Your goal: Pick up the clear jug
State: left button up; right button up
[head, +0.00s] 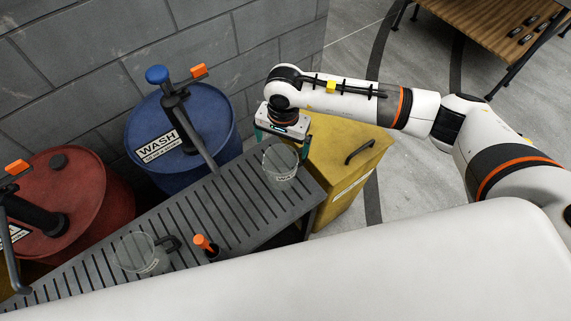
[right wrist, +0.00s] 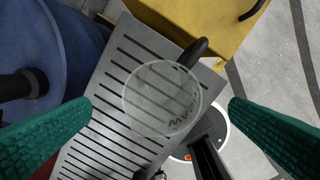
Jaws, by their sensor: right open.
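A clear jug (head: 280,163) stands upright near the right end of the slotted grey bench (head: 228,205). A second clear jug (head: 138,254) with a dark handle stands on the bench further left. My right gripper (head: 282,142) is open and points down over the right-hand jug. In the right wrist view this jug (right wrist: 160,100) lies between the spread green fingers, apart from both. Its dark handle (right wrist: 194,52) points up and right, and lettering shows on its side. My left gripper is not in view.
A blue drum (head: 210,125) labelled WASH, with a pump, and a red drum (head: 95,190) stand behind the bench against the block wall. A yellow cabinet (head: 340,155) stands at the bench's right end. An orange-topped object (head: 203,243) stands beside the left-hand jug.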

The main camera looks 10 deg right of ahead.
jog(key=f, duration=0.2)
jog(key=p, duration=0.2)
send_over(283, 156)
jog(key=s, duration=0.3)
jog(key=f, duration=0.4)
jog(key=shift+w+a+f, duration=0.1)
jog(key=shift+a+f, duration=0.25)
jog(key=shift+f, duration=0.3)
jog(key=c, duration=1.3)
notch_tip(283, 156, up, 9)
jog(key=b, duration=0.2)
jog(key=s+d+r+n, duration=0.2)
jog(key=s+d+r, duration=0.1)
jog(key=s+d+r+n, duration=0.2)
jog(key=s+d+r, duration=0.1)
jog(key=r, duration=0.1)
jog(key=s+d+r+n, duration=0.3)
jog(key=r, duration=0.1)
jog(key=shift+s+d, duration=0.15)
